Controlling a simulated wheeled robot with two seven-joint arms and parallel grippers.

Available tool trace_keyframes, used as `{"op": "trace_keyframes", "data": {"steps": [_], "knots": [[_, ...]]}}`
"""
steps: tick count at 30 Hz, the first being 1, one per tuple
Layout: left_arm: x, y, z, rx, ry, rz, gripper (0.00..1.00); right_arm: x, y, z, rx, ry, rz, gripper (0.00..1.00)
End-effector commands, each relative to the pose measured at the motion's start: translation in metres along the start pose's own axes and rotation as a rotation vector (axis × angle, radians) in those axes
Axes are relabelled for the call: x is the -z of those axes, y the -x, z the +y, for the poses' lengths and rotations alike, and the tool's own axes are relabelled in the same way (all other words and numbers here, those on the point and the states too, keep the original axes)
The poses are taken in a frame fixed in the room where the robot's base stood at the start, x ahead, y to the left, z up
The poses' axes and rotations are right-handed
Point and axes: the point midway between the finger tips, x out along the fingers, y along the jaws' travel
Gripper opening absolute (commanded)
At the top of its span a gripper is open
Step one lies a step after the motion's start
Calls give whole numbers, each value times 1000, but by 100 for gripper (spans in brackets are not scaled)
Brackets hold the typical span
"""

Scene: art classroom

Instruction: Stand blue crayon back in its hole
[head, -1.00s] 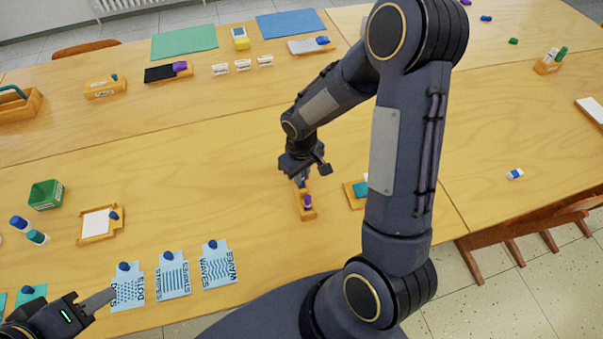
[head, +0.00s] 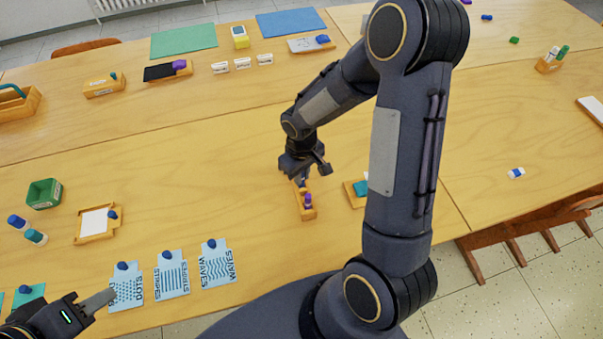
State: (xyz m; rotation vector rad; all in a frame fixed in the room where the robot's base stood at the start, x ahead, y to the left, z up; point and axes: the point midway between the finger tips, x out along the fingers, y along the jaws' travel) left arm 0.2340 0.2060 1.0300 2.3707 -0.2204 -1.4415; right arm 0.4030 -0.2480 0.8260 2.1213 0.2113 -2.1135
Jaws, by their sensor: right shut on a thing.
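A small wooden crayon block (head: 307,213) stands on the table in the middle of the head view. A purple crayon (head: 308,200) stands upright in its near part. My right gripper (head: 301,180) points down over the block's far end. It is shut on the blue crayon (head: 302,187), of which only a small part shows below the fingers. I cannot tell whether the crayon's lower end is inside a hole. My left gripper (head: 98,301) is at the lower left, far from the block; its finger opening does not show clearly.
A wooden tray with a teal piece (head: 360,188) stands just right of the block. Several blue pattern cards (head: 172,283) with blue knobs lie at the front left. A white card holder (head: 95,224) and green box (head: 44,194) are further left. The table left of the block is clear.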

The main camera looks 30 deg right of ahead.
Motion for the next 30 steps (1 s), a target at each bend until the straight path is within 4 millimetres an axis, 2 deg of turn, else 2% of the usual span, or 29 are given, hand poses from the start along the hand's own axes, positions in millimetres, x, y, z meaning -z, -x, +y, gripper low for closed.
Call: {"op": "trace_keyframes", "data": {"steps": [30], "knots": [[-4,-8,-4,0,0,0,36,0,-9,0,0,0,0,0]]}}
